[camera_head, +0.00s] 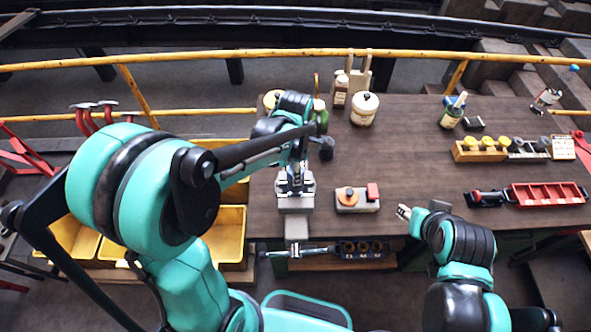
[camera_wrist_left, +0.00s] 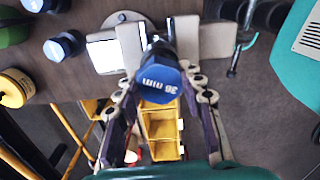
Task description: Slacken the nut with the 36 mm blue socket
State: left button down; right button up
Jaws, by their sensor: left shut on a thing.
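The blue socket (camera_wrist_left: 160,82), marked 36 mm, is between the fingers of my left gripper in the left wrist view. My left gripper (camera_wrist_left: 163,88) is shut on it. In the head view my left gripper (camera_head: 295,182) is over the grey vise-like block (camera_head: 295,204) at the bench's front edge. The grey block also shows behind the socket in the left wrist view (camera_wrist_left: 215,42). The nut is not visible, so I cannot tell whether the socket touches it. My right gripper (camera_head: 404,212) is near the front edge, right of the block; its finger opening is unclear.
A small fixture (camera_head: 348,204) with an orange knob and red block stands right of the grey block. Other blue caps or sockets (camera_wrist_left: 64,45) stand nearby. A red tray (camera_head: 546,195) lies right. The bench middle is clear.

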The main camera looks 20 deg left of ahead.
pick_arm(q)
jog(key=shift+r+p, duration=1.25)
jog(key=shift+r, duration=0.65)
notch_tip(320, 180, up, 4)
jog(key=p, duration=0.3)
